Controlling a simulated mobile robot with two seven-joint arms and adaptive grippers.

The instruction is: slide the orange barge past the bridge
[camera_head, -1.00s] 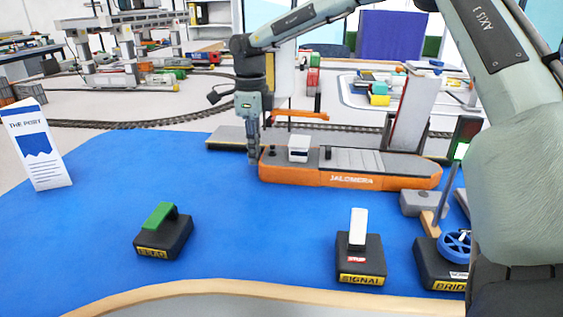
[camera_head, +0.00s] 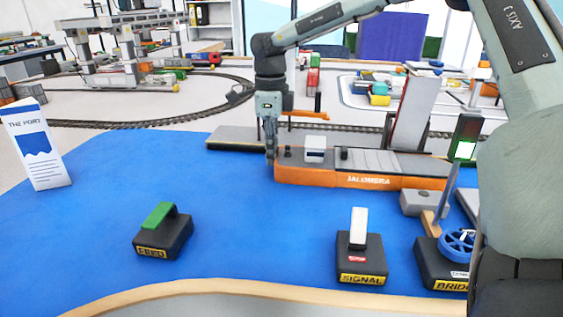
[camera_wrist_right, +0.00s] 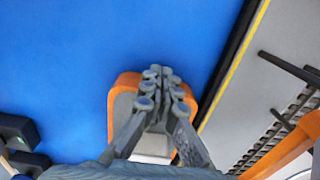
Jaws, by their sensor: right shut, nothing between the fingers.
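The orange barge (camera_head: 325,180), marked JALOMERA, floats on the blue surface along the quay. It has a white cabin (camera_head: 315,149) and a grey ribbed deck. My right gripper (camera_head: 271,155) is shut and empty, pointing down at the barge's left end. In the right wrist view the closed fingers (camera_wrist_right: 160,76) overlap the barge's rounded orange end (camera_wrist_right: 122,88); exact contact is hard to tell. The bridge leaf (camera_head: 413,112) stands steeply raised behind the barge's right part. The barge's right end is partly hidden near the signal post. My left gripper is out of view.
A signal lamp (camera_head: 465,150) shows green at right. A grey block (camera_head: 424,203) and the bridge box with a blue wheel (camera_head: 459,243) stand before the barge's right end. SIGNAL (camera_head: 360,262) and FEED (camera_head: 162,235) boxes sit in front. The blue middle is clear.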

